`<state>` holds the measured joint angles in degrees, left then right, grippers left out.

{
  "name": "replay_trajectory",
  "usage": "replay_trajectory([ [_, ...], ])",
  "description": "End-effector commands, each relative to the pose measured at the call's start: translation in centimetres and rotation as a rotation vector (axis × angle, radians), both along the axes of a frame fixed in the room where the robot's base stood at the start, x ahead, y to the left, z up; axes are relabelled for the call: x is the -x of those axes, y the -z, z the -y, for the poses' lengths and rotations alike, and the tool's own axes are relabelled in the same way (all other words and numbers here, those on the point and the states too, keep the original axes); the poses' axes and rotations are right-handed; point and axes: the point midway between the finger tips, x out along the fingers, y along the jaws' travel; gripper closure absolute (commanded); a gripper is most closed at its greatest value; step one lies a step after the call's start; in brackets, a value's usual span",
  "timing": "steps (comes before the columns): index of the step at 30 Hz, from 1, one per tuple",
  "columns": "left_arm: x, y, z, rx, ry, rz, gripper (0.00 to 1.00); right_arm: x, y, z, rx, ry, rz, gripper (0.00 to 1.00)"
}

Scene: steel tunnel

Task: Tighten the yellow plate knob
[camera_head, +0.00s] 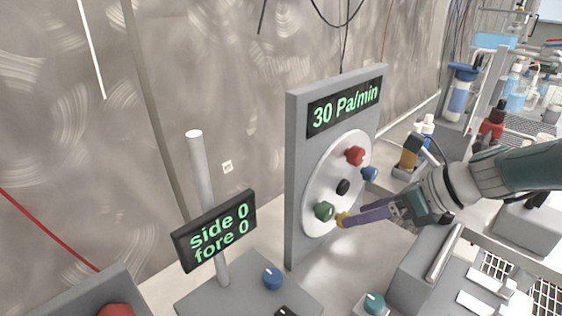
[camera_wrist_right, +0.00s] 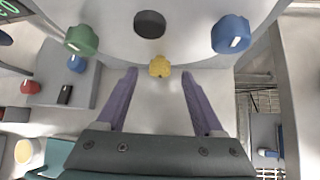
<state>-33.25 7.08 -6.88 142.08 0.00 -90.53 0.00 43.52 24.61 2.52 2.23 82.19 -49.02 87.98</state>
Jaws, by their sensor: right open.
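The yellow knob (camera_head: 342,219) sits low on the round white plate (camera_head: 322,190) of an upright grey panel, partly hidden by my right gripper's fingers in the head view. In the right wrist view the yellow knob (camera_wrist_right: 160,67) shows between the two purple fingertips, with a gap on each side. My right gripper (camera_head: 350,219) reaches in from the right and is open and empty, its tips close to the knob. The wrist view also shows the open right gripper (camera_wrist_right: 159,74). I cannot tell how far the tips overlap the knob in depth. My left gripper is not in view.
The plate also carries a green knob (camera_head: 324,211), a red knob (camera_head: 355,155), a blue knob (camera_head: 370,174) and a black centre (camera_head: 342,187). The panel display (camera_head: 345,106) reads "30 Pa/min". A post display (camera_head: 215,231) reads "side 0, fore 0". Bottles and equipment crowd the right.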

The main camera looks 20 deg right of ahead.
Motion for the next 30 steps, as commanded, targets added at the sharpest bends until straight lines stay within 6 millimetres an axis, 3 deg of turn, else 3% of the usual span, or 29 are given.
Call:
replay_trajectory([
  [1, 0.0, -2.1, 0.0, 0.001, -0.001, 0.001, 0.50, 0.6, -1.7, 0.5, 0.001, 0.003, -0.001, 0.31],
  [9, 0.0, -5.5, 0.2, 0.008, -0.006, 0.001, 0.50, 3.0, -4.1, 2.1, 0.001, 0.002, -0.001, 0.31],
  [30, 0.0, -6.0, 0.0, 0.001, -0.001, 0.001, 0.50, 3.7, -4.3, 2.5, 0.001, 0.000, 0.001, 0.31],
])
